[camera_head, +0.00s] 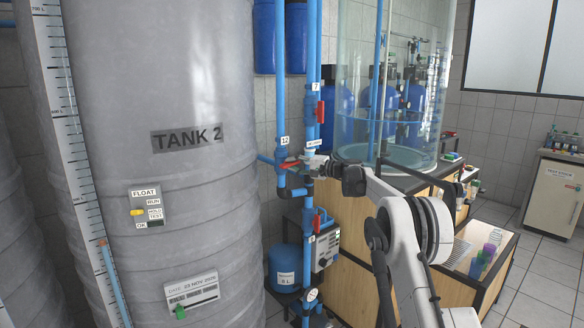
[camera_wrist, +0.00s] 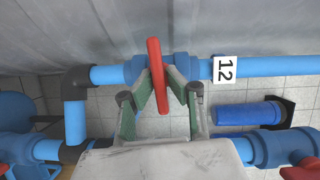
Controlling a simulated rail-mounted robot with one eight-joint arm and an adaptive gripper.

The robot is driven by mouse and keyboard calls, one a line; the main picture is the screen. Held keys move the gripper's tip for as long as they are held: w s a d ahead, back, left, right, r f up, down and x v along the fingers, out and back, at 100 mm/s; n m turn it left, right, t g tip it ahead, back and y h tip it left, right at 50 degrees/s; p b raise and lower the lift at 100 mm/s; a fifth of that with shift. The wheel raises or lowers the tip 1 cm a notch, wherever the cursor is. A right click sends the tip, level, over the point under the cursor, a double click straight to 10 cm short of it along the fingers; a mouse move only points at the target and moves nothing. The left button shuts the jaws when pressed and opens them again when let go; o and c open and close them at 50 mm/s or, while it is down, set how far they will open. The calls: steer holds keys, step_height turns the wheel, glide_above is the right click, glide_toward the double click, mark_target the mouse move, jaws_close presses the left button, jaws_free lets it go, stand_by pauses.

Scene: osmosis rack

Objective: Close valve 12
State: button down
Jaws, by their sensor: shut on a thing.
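Valve 12 is on a blue vertical pipe beside the grey tank, under a white "12" label (camera_head: 285,141). Its red handle (camera_head: 290,164) lies roughly level, across the pipe. My gripper (camera_head: 305,166) reaches it from the right. In the wrist view, the red handle (camera_wrist: 157,75) stands between the two green-padded fingers of my gripper (camera_wrist: 160,88), which is shut on it. There the handle runs across the blue pipe with a slight tilt, and the "12" label (camera_wrist: 224,69) is to its right. The fingers partly hide the valve body.
The TANK 2 wall (camera_head: 185,95) is close on the left. A neighbouring pipe carries the red handle of valve 7 (camera_head: 320,111) above my gripper. Another red-handled valve (camera_head: 319,221) and a grey box (camera_head: 326,245) are below. A clear cylinder (camera_head: 355,90) stands behind.

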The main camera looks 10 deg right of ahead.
steer(key=shift+m, duration=0.6)
steer(key=c, duration=1.8)
jaws_free()
steer(key=v, duration=1.2)
steer(key=shift+f, duration=0.3)
